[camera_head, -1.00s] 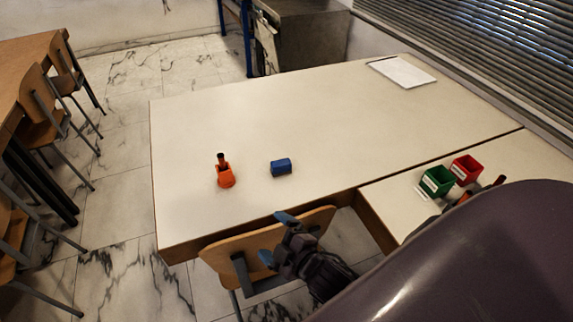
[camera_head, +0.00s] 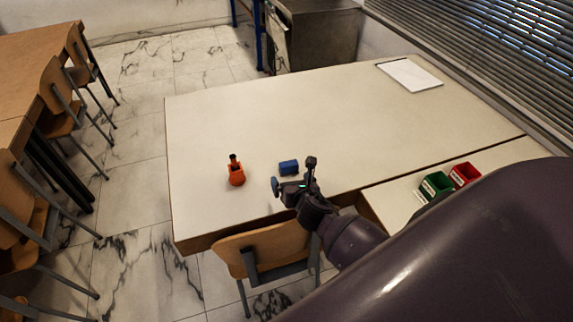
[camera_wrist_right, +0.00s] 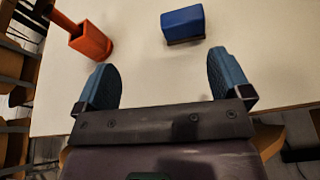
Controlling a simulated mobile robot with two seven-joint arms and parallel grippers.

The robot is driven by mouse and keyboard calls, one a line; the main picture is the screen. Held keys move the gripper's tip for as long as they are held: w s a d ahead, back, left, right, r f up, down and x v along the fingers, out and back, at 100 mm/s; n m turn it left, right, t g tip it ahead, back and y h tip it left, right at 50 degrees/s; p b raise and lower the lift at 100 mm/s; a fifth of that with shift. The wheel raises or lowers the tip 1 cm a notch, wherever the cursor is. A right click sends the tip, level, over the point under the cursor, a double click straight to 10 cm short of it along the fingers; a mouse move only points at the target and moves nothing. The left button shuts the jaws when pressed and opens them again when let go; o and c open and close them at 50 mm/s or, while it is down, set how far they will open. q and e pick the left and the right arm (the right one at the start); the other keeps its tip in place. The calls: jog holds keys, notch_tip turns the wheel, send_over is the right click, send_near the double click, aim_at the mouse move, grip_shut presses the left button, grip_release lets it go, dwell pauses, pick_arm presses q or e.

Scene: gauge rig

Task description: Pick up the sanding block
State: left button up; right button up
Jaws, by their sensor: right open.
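The sanding block, a small blue block (camera_head: 289,167) with a dark underside, lies on the pale table (camera_head: 240,120) near its front edge. In the right wrist view the block (camera_wrist_right: 183,24) is beyond the fingertips, a little right of the middle of the gap. My right gripper (camera_head: 293,176) is over the table's front edge, just on the near side of the block. Its two blue fingers (camera_wrist_right: 162,75) are wide apart with nothing between them. My left gripper is in neither current view.
An orange holder (camera_head: 237,176) with a dark-tipped object in it stands left of the block. Green (camera_head: 435,185) and red (camera_head: 465,174) bins stand on the right-hand table. A wooden chair (camera_head: 262,248) is at the front edge. White paper (camera_head: 409,75) lies far back; the table's middle is clear.

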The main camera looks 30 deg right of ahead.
aim_at(290, 166)
jog(key=shift+w+d+f+n+g+h, duration=0.1)
jog(key=shift+d+f+n+g+h, duration=0.1)
jog(key=shift+d, duration=0.3)
jog(key=shift+w+d+f+n+g+h, duration=0.1)
jog(key=shift+d+n+h, duration=0.1)
jog(key=shift+d, duration=0.3)
jog(key=shift+w+d+f, duration=0.1)
jog(key=shift+d, duration=0.05)
jog(key=b+x, duration=0.1)
jog(key=x, duration=0.4)
jog(key=shift+b+x, duration=0.5)
jog(key=shift+x, duration=2.2)
pick_arm(q)
jog(key=f, duration=0.1)
jog(key=s+f, duration=0.1)
jog(key=f, duration=0.1)
jog(key=shift+f+g, duration=0.15)
jog(key=shift+g, duration=0.25)
pick_arm(e)
jog(key=shift+d, duration=0.1)
